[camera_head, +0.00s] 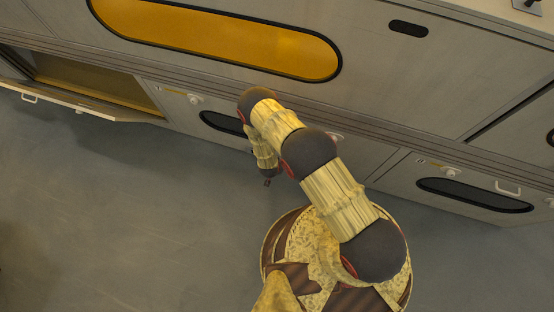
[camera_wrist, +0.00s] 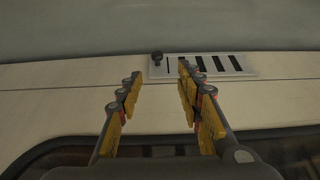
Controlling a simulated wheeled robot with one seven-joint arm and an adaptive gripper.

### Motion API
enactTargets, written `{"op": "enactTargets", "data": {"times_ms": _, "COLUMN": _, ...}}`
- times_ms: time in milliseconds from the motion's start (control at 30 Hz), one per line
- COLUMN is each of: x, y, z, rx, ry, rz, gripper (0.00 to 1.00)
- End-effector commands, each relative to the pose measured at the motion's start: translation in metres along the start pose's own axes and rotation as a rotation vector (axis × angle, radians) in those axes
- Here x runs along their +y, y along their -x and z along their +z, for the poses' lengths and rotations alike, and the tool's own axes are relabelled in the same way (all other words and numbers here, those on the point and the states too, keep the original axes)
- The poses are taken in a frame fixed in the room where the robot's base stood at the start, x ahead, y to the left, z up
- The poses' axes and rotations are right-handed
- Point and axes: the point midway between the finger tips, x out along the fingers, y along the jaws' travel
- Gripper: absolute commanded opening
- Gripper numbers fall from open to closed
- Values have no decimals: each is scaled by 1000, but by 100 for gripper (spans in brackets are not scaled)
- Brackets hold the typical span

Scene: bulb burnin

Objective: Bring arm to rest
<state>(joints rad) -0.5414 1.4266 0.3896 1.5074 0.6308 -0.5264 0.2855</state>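My arm rises from my base in the lower middle of the head view, reaches up and to the left, then bends down at its far end. Little of my gripper (camera_head: 267,183) shows there, just below the last dark joint and in front of the cabinet fronts. In the wrist view my gripper (camera_wrist: 160,82) shows two yellow-and-grey fingers held well apart, with nothing between them. It is open and empty. The fingertips appear in front of a pale panel, and I cannot tell the distance to it.
A cabinet wall with a long amber panel (camera_head: 215,38) runs across the head view. An open compartment (camera_head: 95,82) with a lowered flap is at left. Grey floor (camera_head: 120,200) is clear at lower left. The wrist view shows a slotted plate (camera_wrist: 205,66) with a dark knob (camera_wrist: 157,58).

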Motion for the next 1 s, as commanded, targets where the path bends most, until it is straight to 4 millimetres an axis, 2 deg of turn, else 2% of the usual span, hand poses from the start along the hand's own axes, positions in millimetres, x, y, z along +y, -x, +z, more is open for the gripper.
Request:
{"op": "enactTargets", "data": {"times_ms": 467, "x": 0, "y": 0, "z": 0, "rx": 0, "ry": 2, "rz": 0, "gripper": 36}}
{"op": "enactTargets", "data": {"times_ms": 567, "x": 3, "y": 0, "z": 7, "rx": -27, "ry": 18, "rz": 8, "gripper": 36}}
{"op": "enactTargets", "data": {"times_ms": 667, "x": 8, "y": 2, "z": 29, "rx": -105, "ry": 54, "rz": 23, "gripper": 36}}
{"op": "enactTargets", "data": {"times_ms": 867, "x": 44, "y": 23, "z": 91, "rx": -314, "ry": 162, "rz": 78, "gripper": 36}}
{"op": "enactTargets", "data": {"times_ms": 933, "x": 50, "y": 41, "z": 106, "rx": -393, "ry": 205, "rz": 89, "gripper": 36}}
{"op": "enactTargets", "data": {"times_ms": 1000, "x": 48, "y": 65, "z": 109, "rx": -462, "ry": 247, "rz": 88, "gripper": 36}}
